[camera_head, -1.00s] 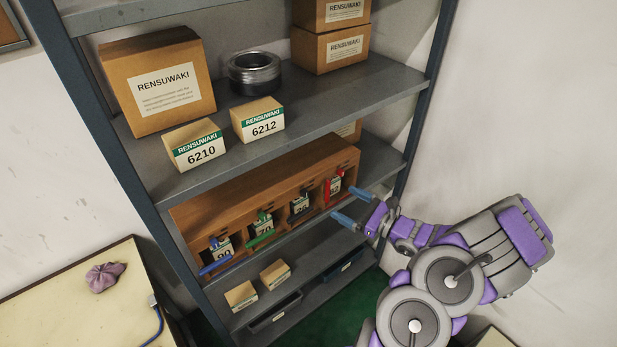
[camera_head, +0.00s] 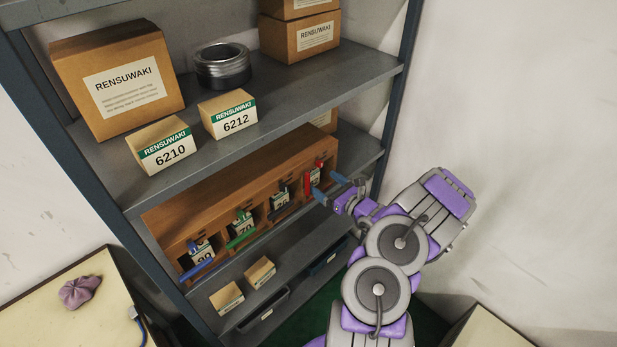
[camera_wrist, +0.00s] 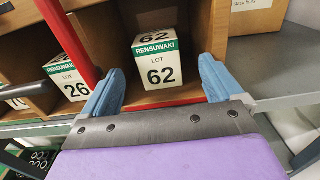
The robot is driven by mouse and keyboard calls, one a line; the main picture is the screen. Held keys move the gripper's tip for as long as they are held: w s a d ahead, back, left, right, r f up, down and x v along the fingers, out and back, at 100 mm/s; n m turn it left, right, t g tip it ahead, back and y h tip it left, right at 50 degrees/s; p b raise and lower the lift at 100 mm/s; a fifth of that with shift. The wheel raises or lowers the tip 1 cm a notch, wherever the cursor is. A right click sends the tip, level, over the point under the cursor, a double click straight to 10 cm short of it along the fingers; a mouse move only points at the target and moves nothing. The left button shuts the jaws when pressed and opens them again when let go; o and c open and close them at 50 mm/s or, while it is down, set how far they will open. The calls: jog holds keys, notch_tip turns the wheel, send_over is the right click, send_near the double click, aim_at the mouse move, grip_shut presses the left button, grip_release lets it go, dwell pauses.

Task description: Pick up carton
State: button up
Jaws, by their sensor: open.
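A small white and green carton marked "RENSUWAKI LOT 62" (camera_wrist: 160,70) stands upright in the rightmost compartment of a wooden rack (camera_head: 240,190). My gripper (camera_head: 328,187) is open and empty, at the front of that compartment. In the wrist view its two blue fingers point at the carton, one to each side of it, with the carton between and just beyond them. I cannot tell how far the tips reach in. In the head view the fingers and a red part (camera_head: 308,182) partly hide this carton.
A red bar (camera_wrist: 68,38) stands left of the carton in the wrist view, near the left finger. A carton marked 26 (camera_wrist: 68,77) sits in the compartment to the left. Cartons 6210 (camera_head: 162,146) and 6212 (camera_head: 229,115) stand on the shelf above.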

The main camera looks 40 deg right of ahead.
aim_at(314, 176)
jog(key=shift+w+a, duration=0.25)
jog(key=shift+w, duration=0.6)
jog(key=w+b, duration=0.1)
jog(key=w, duration=0.4)
jog(key=shift+w+a+r, duration=0.1)
jog(key=shift+a, duration=0.05)
jog(key=c, duration=1.6)
